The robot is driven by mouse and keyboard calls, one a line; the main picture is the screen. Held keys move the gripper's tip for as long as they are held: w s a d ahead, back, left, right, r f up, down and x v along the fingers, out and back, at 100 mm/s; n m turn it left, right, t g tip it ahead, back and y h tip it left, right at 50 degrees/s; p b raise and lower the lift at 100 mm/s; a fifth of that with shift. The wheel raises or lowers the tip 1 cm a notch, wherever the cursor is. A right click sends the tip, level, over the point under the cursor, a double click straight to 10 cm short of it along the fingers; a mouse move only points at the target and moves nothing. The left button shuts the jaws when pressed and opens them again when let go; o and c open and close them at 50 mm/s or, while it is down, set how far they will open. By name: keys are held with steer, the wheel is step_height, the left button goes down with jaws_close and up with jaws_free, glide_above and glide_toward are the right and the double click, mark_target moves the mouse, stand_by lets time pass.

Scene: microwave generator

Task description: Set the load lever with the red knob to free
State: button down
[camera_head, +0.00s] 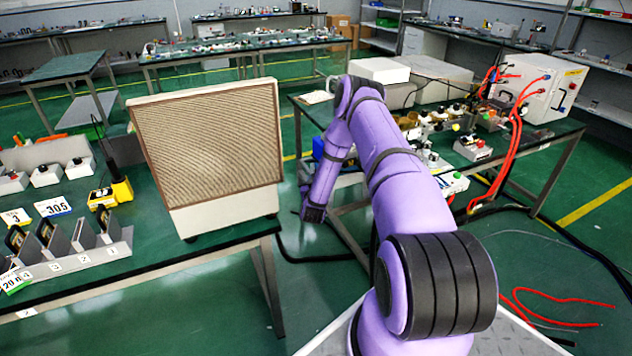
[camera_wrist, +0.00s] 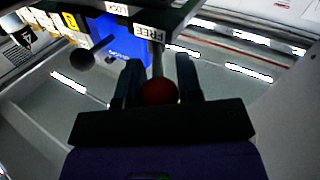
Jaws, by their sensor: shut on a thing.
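In the wrist view, the red knob (camera_wrist: 159,91) of the load lever sits between the two fingers of my gripper (camera_wrist: 160,82). The fingers are shut on the lever, one on each side. The lever's thin rod runs from the knob up to the panel edge, beside the white FREE label (camera_wrist: 150,32). Another white label (camera_wrist: 115,8), partly cut off and seemingly LOCK, lies further left. In the head view my arm reaches down beside the right bench; the fingers and red knob cannot be made out there.
In the wrist view a lever with a black knob (camera_wrist: 82,60) stands left of my fingers, near a blue panel (camera_wrist: 122,42). In the head view the right bench (camera_head: 566,133) carries instruments and red cables (camera_head: 513,150). A mesh-fronted box (camera_head: 212,145) stands on the left bench.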

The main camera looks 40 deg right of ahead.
steer(key=c, duration=0.8)
jaws_free()
steer(key=shift+a, duration=0.1)
steer(key=v, duration=1)
steer(key=shift+s+a, duration=0.15)
steer(key=shift+s, duration=0.15)
